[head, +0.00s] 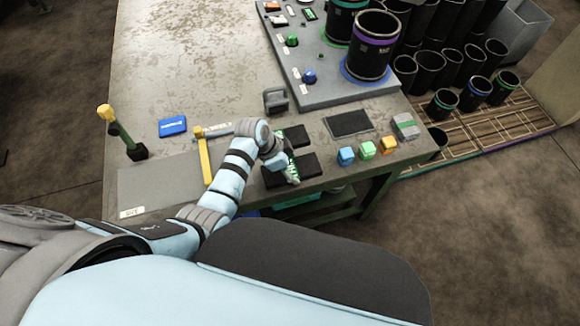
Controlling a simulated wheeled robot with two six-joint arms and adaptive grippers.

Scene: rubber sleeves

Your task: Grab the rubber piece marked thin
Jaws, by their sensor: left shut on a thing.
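Several flat black pieces lie at the table's front edge around my left gripper (291,176). One black piece (296,134) shows behind the gripper, another (309,164) to its right, and part of one (271,179) to its left. Green and white marking shows beside the fingers, but I cannot read it, so I cannot tell which piece is marked thin. My left gripper points down among these pieces and is shut on one of them; the fingers and wrist hide most of the grip. My right gripper is out of view.
Blue, green and orange blocks (367,150) stand right of the gripper, with a dark pad (348,123) behind them. Large black sleeves (371,50) stand on a raised grey board. The table's back left is clear.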

